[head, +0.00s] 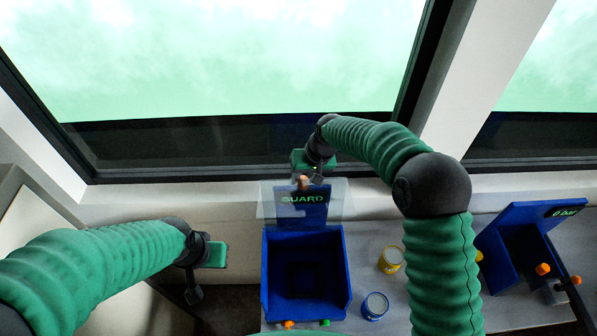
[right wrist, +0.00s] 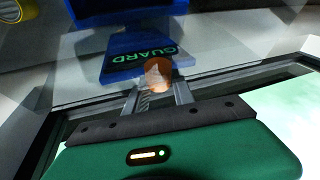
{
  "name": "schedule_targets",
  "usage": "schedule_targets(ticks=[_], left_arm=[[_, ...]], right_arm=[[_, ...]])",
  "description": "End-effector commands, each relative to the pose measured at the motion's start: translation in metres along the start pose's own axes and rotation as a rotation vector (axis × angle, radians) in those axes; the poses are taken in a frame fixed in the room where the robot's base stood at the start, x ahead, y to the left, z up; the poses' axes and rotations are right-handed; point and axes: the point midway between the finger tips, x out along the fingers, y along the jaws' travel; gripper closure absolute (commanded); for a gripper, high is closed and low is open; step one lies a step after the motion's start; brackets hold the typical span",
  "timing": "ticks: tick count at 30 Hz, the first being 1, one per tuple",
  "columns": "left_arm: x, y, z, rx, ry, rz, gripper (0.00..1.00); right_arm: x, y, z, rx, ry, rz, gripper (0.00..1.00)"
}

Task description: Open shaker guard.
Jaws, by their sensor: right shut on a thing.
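The blue shaker box (head: 342,262) stands on the bench in the head view, its open top facing me. A clear guard panel (head: 340,203) stands raised at its back edge, in front of a blue plate (head: 302,218) with the green word GUARD. My right gripper (head: 305,181) is at the panel's upper edge, shut on the orange knob (right wrist: 158,76). The knob and the lettered plate (right wrist: 140,58) show in the right wrist view. My left gripper (head: 214,256) hangs left of the box, away from it; its fingers cannot be made out.
A yellow tin (head: 391,259) and a blue tin (head: 375,306) stand right of the box. A second blue stand (head: 500,250) with orange knobs and a display is farther right. A window frame (head: 240,172) runs close behind my right gripper.

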Motion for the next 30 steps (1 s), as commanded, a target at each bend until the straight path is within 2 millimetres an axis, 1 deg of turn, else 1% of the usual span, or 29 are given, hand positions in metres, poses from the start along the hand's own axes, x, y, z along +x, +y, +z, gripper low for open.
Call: schedule_targets(ticks=[1, 11, 12, 15, 16, 26, 29, 30], left_arm=[[0.001, 0.000, 0.000, 0.000, 0.000, 0.000, 1.00], [0.001, 0.000, 0.000, 0.000, 0.000, 0.000, 1.00], [0.001, 0.000, 0.000, 0.000, 0.000, 0.000, 1.00], [0.001, 0.000, 0.000, 0.000, 0.000, 0.000, 1.00], [0.001, 0.000, 0.000, 0.000, 0.000, 0.000, 1.00], [0.003, 0.000, 0.001, 0.000, 0.000, 0.000, 1.00], [0.011, 0.000, 0.003, 0.000, 0.000, 0.000, 1.00], [0.016, 0.000, 0.004, 0.000, 0.000, 0.000, 1.00]], right_arm=[[0.007, 0.004, 0.010, 0.000, -0.030, 0.006, 1.00], [0.008, 0.003, 0.010, 0.000, -0.032, 0.008, 1.00], [0.008, 0.003, 0.010, -0.001, -0.031, 0.008, 0.66], [0.007, 0.003, 0.008, 0.000, -0.027, 0.008, 0.53], [0.007, 0.003, 0.007, 0.000, -0.026, 0.008, 0.50], [0.002, 0.003, 0.005, 0.000, -0.016, 0.007, 0.50], [-0.010, 0.003, 0.004, 0.000, -0.012, 0.008, 0.50], [-0.018, 0.003, 0.004, 0.000, -0.011, 0.008, 0.50]])
